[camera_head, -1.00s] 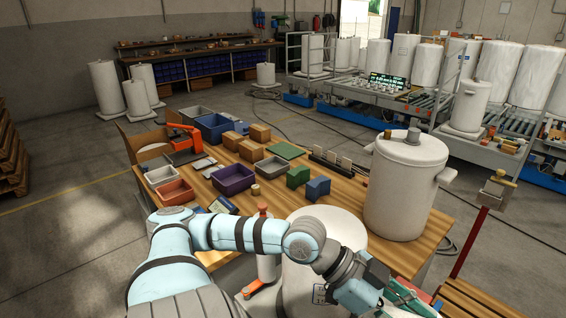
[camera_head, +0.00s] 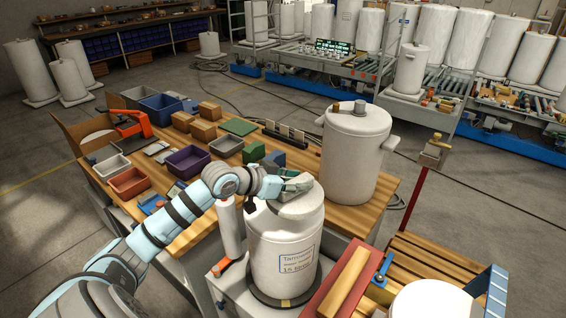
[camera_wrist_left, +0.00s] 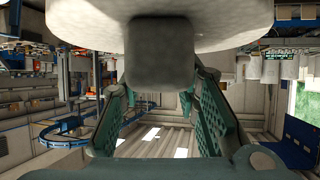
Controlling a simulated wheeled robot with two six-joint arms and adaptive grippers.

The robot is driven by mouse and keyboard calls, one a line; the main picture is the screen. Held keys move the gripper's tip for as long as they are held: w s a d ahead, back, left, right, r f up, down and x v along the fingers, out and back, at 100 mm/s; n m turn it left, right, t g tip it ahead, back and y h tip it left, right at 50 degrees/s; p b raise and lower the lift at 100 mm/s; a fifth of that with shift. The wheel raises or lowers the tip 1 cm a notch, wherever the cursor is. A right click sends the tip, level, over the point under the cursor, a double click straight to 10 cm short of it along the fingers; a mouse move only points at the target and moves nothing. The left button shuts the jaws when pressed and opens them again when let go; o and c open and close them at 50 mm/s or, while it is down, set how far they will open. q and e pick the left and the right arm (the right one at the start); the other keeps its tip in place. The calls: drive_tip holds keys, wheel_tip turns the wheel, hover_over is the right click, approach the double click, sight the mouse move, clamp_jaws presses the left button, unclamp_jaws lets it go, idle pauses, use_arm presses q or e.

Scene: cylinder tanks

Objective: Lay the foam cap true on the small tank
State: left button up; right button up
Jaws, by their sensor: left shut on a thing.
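The small tank (camera_head: 284,252) is a white cylinder with a printed label, upright at the table's near edge. The pale foam cap (camera_head: 300,207) is at its top, under my left gripper (camera_head: 290,184). In the left wrist view the cap (camera_wrist_left: 225,25) is a broad white disc across the top. There my left gripper (camera_wrist_left: 160,78) has its green fingers on either side of the cap's grey block and is shut on it. I cannot tell whether the cap lies flat or touches the tank all round. My right gripper is not in view.
A larger white tank (camera_head: 355,160) with handles stands behind on the wooden table (camera_head: 240,232). Bins, including a purple one (camera_head: 187,160), and small boxes fill the table's left. A red post (camera_head: 418,200) and a slatted wooden bench (camera_head: 430,258) are at the right.

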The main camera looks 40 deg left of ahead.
use_arm(q)
drive_tip(key=w+a+n+y, duration=0.1)
drive_tip(key=a, duration=0.1)
drive_tip(key=w+a+f+n+y+p, duration=0.1)
drive_tip(key=a, duration=0.1)
drive_tip(key=w+a+n+y, duration=0.1)
drive_tip(key=a, duration=0.1)
drive_tip(key=shift+w+f+p, duration=0.2)
drive_tip(key=shift+w+p, duration=0.05)
drive_tip(key=shift+p, duration=0.05)
drive_tip(key=shift+a+f, duration=0.1)
drive_tip(key=shift+f, duration=0.05)
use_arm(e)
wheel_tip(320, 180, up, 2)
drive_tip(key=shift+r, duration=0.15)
use_arm(q)
drive_tip(key=shift+f, duration=0.2)
drive_tip(key=shift+f+b, duration=1.9)
drive_tip(key=shift+f, duration=1.15)
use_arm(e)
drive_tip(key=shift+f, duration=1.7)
use_arm(q)
drive_tip(key=shift+f, duration=0.3)
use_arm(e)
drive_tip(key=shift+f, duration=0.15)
use_arm(q)
drive_tip(key=o, duration=1.2)
drive_tip(key=shift+o, duration=0.2)
